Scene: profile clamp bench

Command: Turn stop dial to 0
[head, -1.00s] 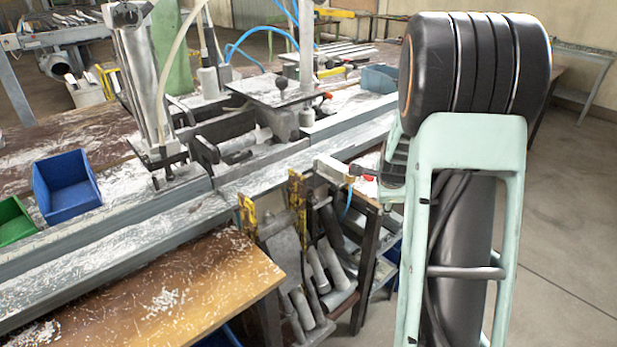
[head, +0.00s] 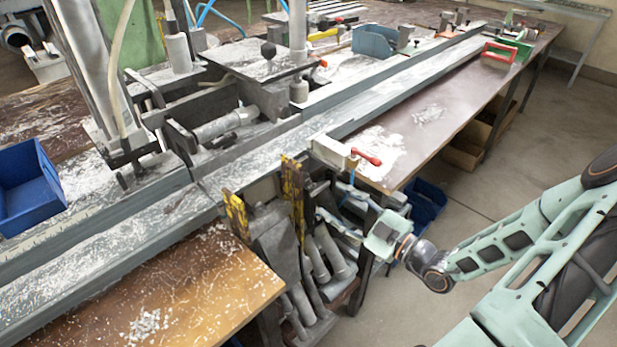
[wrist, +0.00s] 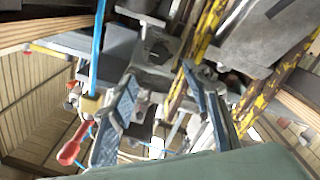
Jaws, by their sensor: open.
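I cannot make out a dial with a readable mark or number in either view. A pale block with a red lever (head: 366,157) sits at the front edge of the bench rail. The red lever also shows in the wrist view (wrist: 73,146), left of my fingers. My gripper (head: 332,204) is below and in front of that block, beside the yellow-edged uprights. In the wrist view my gripper (wrist: 160,80) has its two fingers apart with nothing between them. Grey machine parts lie beyond the fingertips, partly hidden by them.
Yellow worn uprights (head: 236,214) and grey cylinders hang under the rail close to my gripper. A long metal rail (head: 400,92) crosses the bench. A blue bin (head: 28,190) is at left, a red-handled green item (head: 505,50) at far right. Floor at right is open.

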